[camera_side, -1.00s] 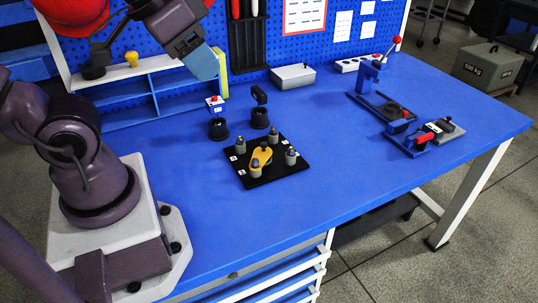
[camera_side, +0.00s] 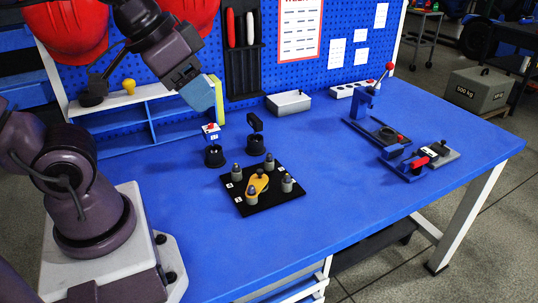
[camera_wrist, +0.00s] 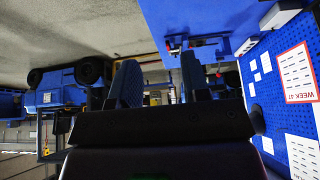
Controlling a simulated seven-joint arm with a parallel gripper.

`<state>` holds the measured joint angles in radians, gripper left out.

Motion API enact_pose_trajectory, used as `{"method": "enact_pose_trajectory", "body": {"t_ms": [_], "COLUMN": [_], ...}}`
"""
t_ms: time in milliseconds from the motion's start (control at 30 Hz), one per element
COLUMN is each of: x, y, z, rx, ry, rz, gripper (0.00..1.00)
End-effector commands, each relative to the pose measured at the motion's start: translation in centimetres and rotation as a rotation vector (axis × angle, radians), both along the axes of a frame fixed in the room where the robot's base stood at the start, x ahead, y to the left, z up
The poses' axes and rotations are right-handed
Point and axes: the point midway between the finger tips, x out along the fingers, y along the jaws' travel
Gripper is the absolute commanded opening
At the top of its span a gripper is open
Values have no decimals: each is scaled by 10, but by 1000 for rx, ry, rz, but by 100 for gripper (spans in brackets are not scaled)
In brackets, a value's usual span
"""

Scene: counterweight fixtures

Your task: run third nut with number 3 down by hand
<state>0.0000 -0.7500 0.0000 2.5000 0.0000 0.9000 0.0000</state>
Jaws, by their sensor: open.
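A black plate (camera_side: 290,203) lies on the blue bench in the side view. Several grey posts with dark tops stand on it, one at the front (camera_side: 252,196) and one at the right (camera_side: 287,184). The plate is not in the wrist view.
Two black-based stands (camera_side: 214,156) (camera_side: 256,143) are behind the plate. A blue shelf (camera_side: 150,113) and yellow strip (camera_side: 217,99) are near my gripper. A grey box (camera_side: 289,102) sits at the back, a blue clamp fixture (camera_side: 375,125) at right. The front bench is clear.

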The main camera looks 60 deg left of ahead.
Motion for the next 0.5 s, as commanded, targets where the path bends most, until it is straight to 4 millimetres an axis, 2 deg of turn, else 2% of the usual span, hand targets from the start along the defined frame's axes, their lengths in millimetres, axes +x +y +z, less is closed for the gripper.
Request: {"method": "enact_pose_trajectory", "body": {"t_ms": [300, 433, 500], "x": [1, 6, 16], "y": [-1, -1, 2], "z": [-2, -18, -26], "rx": [1, -9, -24], "ry": [9, 93, 154], "rz": [-5, -7, 4], "gripper": [44, 44, 44]}}
